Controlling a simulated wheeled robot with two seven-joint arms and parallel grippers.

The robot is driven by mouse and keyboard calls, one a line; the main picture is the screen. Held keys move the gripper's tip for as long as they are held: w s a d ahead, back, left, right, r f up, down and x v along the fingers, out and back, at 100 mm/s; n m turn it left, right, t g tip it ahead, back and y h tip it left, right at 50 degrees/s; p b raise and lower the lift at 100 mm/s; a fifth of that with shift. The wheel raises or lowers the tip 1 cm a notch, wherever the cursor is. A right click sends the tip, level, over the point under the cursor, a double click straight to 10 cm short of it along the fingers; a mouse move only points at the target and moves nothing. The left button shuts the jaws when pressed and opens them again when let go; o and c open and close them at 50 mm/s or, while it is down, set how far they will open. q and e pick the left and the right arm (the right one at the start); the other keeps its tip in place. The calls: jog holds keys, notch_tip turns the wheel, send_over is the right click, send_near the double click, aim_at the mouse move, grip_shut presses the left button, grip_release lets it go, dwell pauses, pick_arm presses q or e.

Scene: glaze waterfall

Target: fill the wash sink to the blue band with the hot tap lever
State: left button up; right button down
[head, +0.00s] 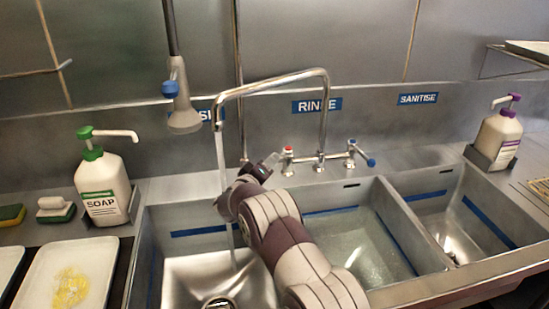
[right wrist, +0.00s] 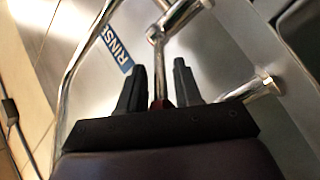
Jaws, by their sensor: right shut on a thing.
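My right gripper (head: 272,160) reaches over the sinks to the tap body and is shut on the red-marked hot tap lever (head: 288,151). In the right wrist view the lever (right wrist: 158,75) stands between the two fingers. The chrome spout (head: 262,87) swings over the left basin, and a thin stream of water (head: 222,165) runs down from it. The wash sink (head: 190,270) is the left basin; its blue band (head: 200,231) runs along the inner wall. Its metal floor and drain (head: 218,302) show below the band. My forearm hides its right part. My left gripper is not in view.
The rinse sink (head: 365,250) in the middle holds water; the sanitise sink (head: 450,225) is at right. A blue-tipped lever (head: 362,154) sits right of the spout. A sprayer (head: 183,110) hangs at left. A soap bottle (head: 102,185) and purple-topped bottle (head: 497,138) flank the sinks.

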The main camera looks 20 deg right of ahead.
jog(key=shift+w+a+m+g+h, duration=0.15)
jog(key=shift+w+m+g+h, duration=0.15)
jog(key=shift+g, duration=0.1)
jog(key=shift+p, duration=0.3)
jog(key=c, duration=1.1)
grip_release()
jog(key=v, duration=1.2)
jog(key=shift+s+a+b, duration=0.1)
jog(key=shift+a+b, duration=0.15)
jog(key=shift+b, duration=0.15)
